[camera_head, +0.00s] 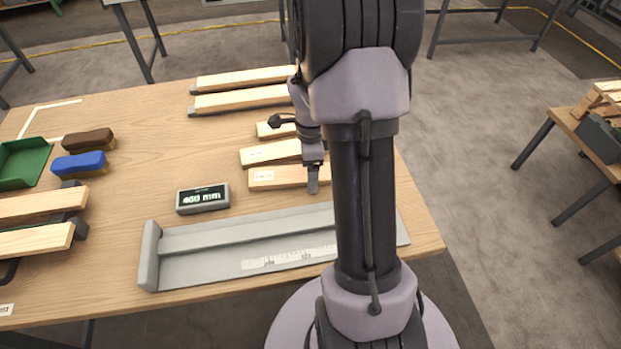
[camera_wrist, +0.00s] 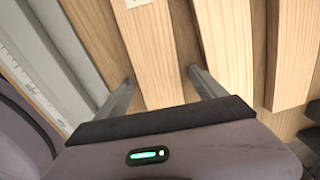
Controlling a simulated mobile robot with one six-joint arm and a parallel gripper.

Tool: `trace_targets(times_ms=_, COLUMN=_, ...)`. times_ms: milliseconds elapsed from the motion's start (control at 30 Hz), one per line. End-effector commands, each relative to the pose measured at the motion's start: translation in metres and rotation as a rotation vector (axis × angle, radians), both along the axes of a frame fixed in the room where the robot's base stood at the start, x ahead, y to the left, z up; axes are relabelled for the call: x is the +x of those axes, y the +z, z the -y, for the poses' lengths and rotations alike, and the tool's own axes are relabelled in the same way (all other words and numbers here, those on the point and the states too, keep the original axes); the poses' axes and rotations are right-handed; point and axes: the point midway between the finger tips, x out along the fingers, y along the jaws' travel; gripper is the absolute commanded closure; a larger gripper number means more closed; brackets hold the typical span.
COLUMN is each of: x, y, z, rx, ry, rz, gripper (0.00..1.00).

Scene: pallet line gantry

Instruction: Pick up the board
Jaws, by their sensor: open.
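Several pale wooden boards lie side by side on the table in the head view. The front board (camera_head: 285,178) has a white label, and behind it lie a second labelled board (camera_head: 262,154) and a shorter piece (camera_head: 270,130). My gripper (camera_head: 313,185) is down at the front board, with its arm covering the boards' right ends. In the wrist view my gripper (camera_wrist: 162,80) is open, with a finger on each side of the front board (camera_wrist: 155,50). Whether the fingers touch it, I cannot tell. The second board (camera_wrist: 229,50) is beside the right finger.
A grey measuring trough (camera_head: 190,265) with a ruler strip lies in front of the boards. A display reading 460 mm (camera_head: 203,198) stands to their left. Blue (camera_head: 80,163) and brown brushes (camera_head: 88,139), a green tray (camera_head: 22,163) and more boards (camera_head: 40,203) occupy the left side.

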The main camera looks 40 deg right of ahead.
Motion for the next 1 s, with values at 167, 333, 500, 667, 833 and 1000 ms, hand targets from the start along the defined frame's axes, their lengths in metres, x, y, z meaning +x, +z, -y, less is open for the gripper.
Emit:
trace_targets(times_ms=167, x=0.000, y=0.003, z=0.000, rx=-0.001, ry=0.000, rz=0.001, gripper=0.28)
trace_targets(times_ms=333, x=0.000, y=0.003, z=0.000, rx=-0.001, ry=0.000, rz=0.001, gripper=0.61)
trace_targets(times_ms=500, x=0.000, y=0.003, z=0.000, rx=-0.001, ry=0.000, rz=0.001, gripper=0.94)
trace_targets(times_ms=667, x=0.000, y=0.003, z=0.000, rx=-0.001, ry=0.000, rz=0.001, gripper=0.94)
trace_targets(times_ms=833, x=0.001, y=0.029, z=0.000, rx=-0.002, ry=-0.001, rz=0.004, gripper=0.94)
trace_targets(times_ms=1000, x=0.001, y=0.077, z=0.001, rx=-0.002, ry=0.000, rz=0.003, gripper=0.94)
